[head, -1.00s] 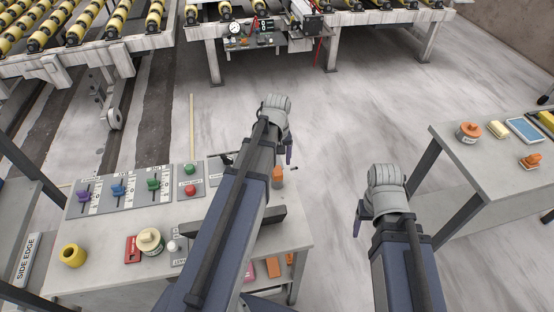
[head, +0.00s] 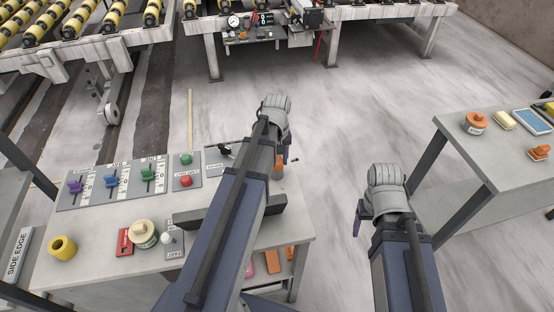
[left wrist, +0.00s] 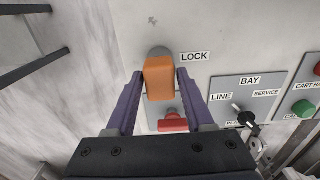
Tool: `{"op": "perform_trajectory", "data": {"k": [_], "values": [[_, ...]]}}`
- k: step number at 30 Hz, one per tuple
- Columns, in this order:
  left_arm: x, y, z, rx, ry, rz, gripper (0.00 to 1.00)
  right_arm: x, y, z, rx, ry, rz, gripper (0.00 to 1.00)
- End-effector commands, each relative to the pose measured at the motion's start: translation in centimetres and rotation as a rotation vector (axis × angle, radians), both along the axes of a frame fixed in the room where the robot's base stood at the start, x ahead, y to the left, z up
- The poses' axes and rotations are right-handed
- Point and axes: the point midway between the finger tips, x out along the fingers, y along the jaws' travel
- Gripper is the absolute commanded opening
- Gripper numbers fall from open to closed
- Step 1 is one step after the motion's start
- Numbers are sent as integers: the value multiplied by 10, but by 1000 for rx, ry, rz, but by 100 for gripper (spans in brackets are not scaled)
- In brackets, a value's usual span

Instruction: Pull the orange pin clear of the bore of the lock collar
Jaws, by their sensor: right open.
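The orange pin (left wrist: 160,78) stands out from a panel, seen as a blocky orange head beside the LOCK label. Part of the grey lock collar (left wrist: 160,51) shows behind it; the bore is hidden. My left gripper (left wrist: 160,76) is open, with one purple finger on each side of the pin and small gaps between. In the head view my left gripper (head: 285,154) is over the bench's right end, and a bit of the orange pin (head: 279,162) shows beside it. My right gripper (head: 358,218) is open and empty, over the floor right of the bench.
The bench (head: 95,272) carries coloured levers, buttons, a yellow ring (head: 62,248) and a cream-topped jar (head: 144,233). A red part (left wrist: 172,122) sits close below the pin. A second table (head: 490,165) stands at right, with bare floor between.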

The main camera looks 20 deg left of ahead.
Motion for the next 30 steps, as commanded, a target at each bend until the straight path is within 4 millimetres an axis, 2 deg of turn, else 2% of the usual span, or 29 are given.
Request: {"op": "perform_trajectory", "data": {"k": [2,13,30], "values": [[0,0,0,0,0,0,43,0,0,0,0,0,0,70],[0,0,0,0,0,0,1,0,0,0,0,0,0,70],[0,0,6,0,0,0,0,0,0,6,0,0,0,70]]}}
